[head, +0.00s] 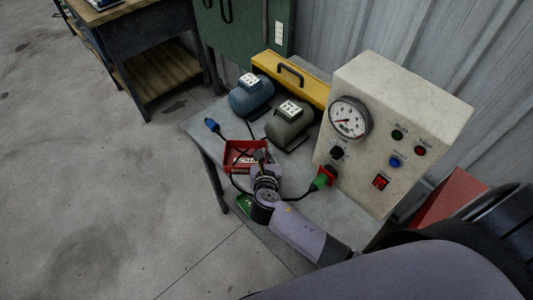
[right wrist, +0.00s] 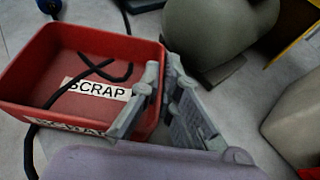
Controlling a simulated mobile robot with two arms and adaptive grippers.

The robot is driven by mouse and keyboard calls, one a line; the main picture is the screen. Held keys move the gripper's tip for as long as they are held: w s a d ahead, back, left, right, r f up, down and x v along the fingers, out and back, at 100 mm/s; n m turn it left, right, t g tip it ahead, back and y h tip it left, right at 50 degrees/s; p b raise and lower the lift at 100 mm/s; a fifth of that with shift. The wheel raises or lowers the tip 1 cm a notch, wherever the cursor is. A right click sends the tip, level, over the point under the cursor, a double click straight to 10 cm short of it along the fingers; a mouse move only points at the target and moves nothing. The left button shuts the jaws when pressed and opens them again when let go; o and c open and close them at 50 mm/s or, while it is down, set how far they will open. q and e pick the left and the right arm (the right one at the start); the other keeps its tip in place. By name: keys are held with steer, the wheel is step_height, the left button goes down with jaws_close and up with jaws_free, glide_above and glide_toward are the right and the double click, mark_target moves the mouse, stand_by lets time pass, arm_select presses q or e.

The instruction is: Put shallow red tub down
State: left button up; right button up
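The shallow red tub (head: 236,163) is at the front left part of the grey table (head: 205,130). In the right wrist view the tub (right wrist: 38,62) is upright, with white SCRAP labels and a dark curved cable-like piece inside. My right gripper (head: 261,158) is at the tub's right side. In the right wrist view its fingers (right wrist: 163,80) straddle the tub's right wall, one inside and one outside, close together on it. Whether the tub's underside touches the table cannot be told. My left gripper is not in view.
A blue motor-like unit (head: 252,97) and a grey-green one (head: 289,127) stand behind the tub. A beige gauge panel (head: 360,130) stands at right, with a green plug (head: 321,181) and cable in front.

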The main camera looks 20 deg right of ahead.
steer(key=o, duration=0.5)
steer(key=shift+c, duration=0.2)
steer(key=shift+r, duration=0.2)
steer(key=v, duration=1.2)
steer(key=shift+f, duration=0.1)
